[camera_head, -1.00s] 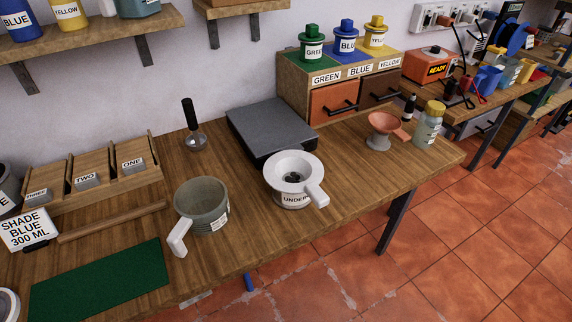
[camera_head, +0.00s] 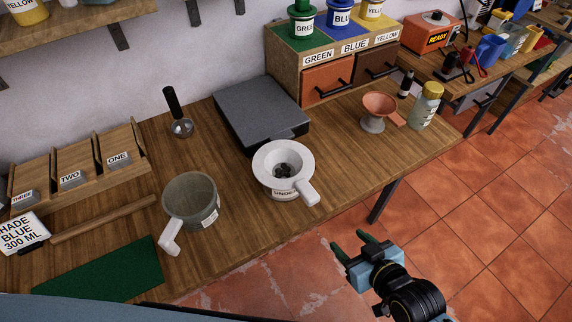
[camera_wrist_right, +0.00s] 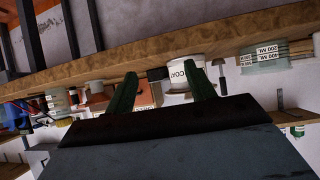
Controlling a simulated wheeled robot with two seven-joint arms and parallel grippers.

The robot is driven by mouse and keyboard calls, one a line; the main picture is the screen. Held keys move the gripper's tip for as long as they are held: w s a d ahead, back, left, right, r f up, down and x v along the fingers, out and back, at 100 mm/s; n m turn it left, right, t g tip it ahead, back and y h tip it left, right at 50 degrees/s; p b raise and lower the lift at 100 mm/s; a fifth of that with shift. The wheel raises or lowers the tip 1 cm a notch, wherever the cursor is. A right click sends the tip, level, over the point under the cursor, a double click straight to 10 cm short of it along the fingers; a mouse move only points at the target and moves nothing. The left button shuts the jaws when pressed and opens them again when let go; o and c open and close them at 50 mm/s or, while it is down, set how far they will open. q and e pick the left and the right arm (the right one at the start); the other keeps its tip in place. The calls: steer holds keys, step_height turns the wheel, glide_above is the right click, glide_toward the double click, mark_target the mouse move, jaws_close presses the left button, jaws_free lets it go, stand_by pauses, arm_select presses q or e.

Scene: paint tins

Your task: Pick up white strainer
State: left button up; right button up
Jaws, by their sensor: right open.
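The white strainer (camera_head: 283,170) is a funnel-like bowl with a thick handle pointing to the lower right. It rests on top of a light container labelled "UNDER" (camera_head: 285,194), near the front edge of the table, and dark bits show in its middle. My right gripper (camera_head: 354,241) is in front of the table over the tiled floor, below and right of the strainer and apart from it. Its green fingers are spread and empty; they also show in the right wrist view (camera_wrist_right: 163,92). My left gripper is not in view.
A grey-green handled mug (camera_head: 190,203) stands left of the strainer. A dark grey slab (camera_head: 262,112) lies behind it. A terracotta strainer (camera_head: 380,107) and a yellow-lidded jar (camera_head: 426,105) stand to the right. A green mat (camera_head: 105,272) lies at the front left.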

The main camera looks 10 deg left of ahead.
steer(key=n+t+y, duration=0.1)
steer(key=y, duration=0.1)
glide_toward(308, 193)
steer(key=s+d, duration=0.1)
steer(key=d, duration=0.1)
steer(key=x, duration=0.7)
steer(key=shift+s+a, duration=0.1)
steer(key=shift+a, duration=0.2)
steer(key=shift+x, duration=2.85)
steer(key=shift+f, duration=0.15)
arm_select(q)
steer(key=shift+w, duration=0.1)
arm_select(e)
jaws_close()
